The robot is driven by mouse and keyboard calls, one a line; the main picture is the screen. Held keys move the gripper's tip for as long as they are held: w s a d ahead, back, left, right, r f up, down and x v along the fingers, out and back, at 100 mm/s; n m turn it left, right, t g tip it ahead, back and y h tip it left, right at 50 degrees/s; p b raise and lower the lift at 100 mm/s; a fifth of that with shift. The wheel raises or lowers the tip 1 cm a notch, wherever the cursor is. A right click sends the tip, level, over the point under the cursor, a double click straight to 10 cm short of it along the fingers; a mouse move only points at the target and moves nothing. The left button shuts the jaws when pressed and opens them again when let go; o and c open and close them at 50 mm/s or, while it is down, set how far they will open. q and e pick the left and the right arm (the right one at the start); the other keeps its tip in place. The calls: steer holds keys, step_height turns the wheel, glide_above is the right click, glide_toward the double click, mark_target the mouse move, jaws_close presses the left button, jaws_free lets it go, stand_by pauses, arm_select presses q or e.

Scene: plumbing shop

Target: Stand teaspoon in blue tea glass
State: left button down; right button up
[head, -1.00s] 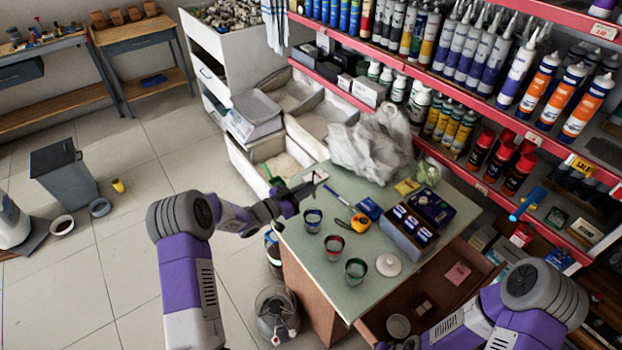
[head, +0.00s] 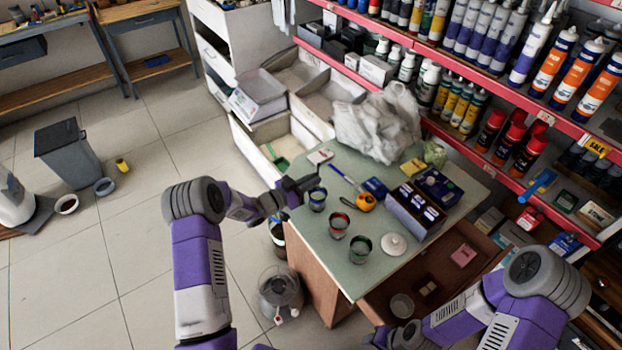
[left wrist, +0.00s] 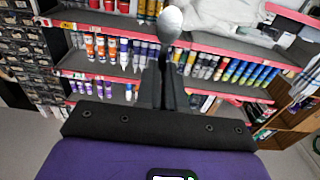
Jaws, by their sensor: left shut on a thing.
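The blue tea glass (head: 317,201) stands upright near the left edge of the green-topped counter (head: 322,262). My left gripper (head: 307,184) is just behind and above it in the head view, near the counter's edge. In the left wrist view the left gripper (left wrist: 165,88) is shut on the teaspoon, whose grey bowl (left wrist: 170,22) sticks out beyond the fingertips. The spoon's handle is hidden between the fingers. The spoon cannot be made out clearly in the head view. My right gripper (head: 384,338) is low at the bottom edge, its jaws unclear.
A red glass (head: 338,225) and a green glass (head: 360,246) stand in front of the blue one. A white lid (head: 394,244), orange tape measure (head: 366,202), blue-handled tool (head: 345,178) and divided box (head: 415,212) are nearby. A plastic bag (head: 380,122) lies behind.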

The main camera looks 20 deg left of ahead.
mark_target(311, 198)
arm_select(q)
steer(key=shift+f+b, duration=2.75)
steer(key=shift+f, duration=0.4)
steer(key=c, duration=1.2)
jaws_free()
steer(key=shift+o, duration=0.2)
steer(key=p+v, duration=0.1)
steer(key=v, duration=0.6)
steer(key=shift+s+a, duration=0.15)
steer(key=shift+s, duration=0.1)
